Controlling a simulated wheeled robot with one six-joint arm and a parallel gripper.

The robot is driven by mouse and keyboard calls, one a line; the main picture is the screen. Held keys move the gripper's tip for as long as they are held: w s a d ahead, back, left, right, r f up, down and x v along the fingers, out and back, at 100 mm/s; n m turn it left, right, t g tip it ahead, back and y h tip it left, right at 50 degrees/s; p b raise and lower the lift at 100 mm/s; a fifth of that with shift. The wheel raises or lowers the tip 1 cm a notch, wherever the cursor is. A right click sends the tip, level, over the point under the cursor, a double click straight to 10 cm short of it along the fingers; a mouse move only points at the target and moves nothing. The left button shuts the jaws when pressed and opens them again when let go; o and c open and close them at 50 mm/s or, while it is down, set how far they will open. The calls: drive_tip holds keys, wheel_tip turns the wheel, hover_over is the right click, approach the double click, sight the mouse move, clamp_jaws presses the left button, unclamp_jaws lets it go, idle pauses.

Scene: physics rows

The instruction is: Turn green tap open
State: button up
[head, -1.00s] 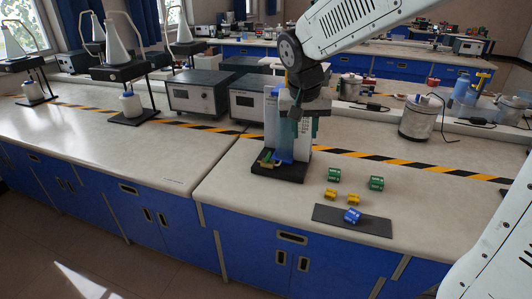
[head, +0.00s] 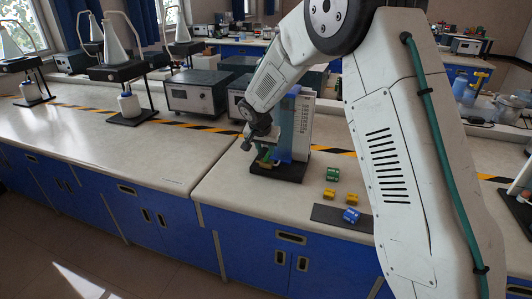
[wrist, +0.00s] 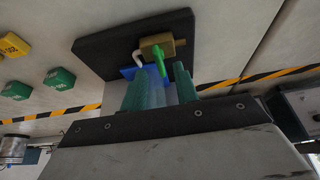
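The green tap (wrist: 159,62) is a bright green lever on a brass valve body (wrist: 165,47), low on the dark base of a stand; in the head view the tap is small and mostly hidden by my gripper (head: 262,153). In the wrist view, the teal fingers of my gripper (wrist: 168,78) are apart, with the lever just beyond their tips, roughly in line with the gap. Nothing is held. I cannot tell whether a finger touches the lever. A hooked pale spout (wrist: 138,57) sits beside the valve.
The stand's black base (head: 281,172) carries a blue column and a white scale panel (head: 303,125). Green, yellow and blue labelled blocks (head: 330,194) lie to its right, the blue one on a dark mat (head: 328,214).

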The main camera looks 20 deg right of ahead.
drive_tip(key=shift+x, duration=1.05)
clamp_jaws()
drive_tip(key=shift+n, duration=0.4)
drive_tip(key=n+y, duration=0.1)
drive_tip(key=n, duration=0.2)
drive_tip(key=shift+s+d+n+y, duration=0.2)
drive_tip(key=shift+n+y, duration=0.1)
drive_tip(key=shift+y, duration=0.1)
drive_tip(key=shift+d+n+t+y, duration=0.1)
drive_tip(key=shift+n+t+y, duration=0.45)
drive_tip(key=shift+n, duration=1.65)
drive_tip(key=shift+g+y, duration=0.25)
drive_tip(key=shift+y, duration=0.1)
unclamp_jaws()
drive_tip(key=shift+d, duration=0.1)
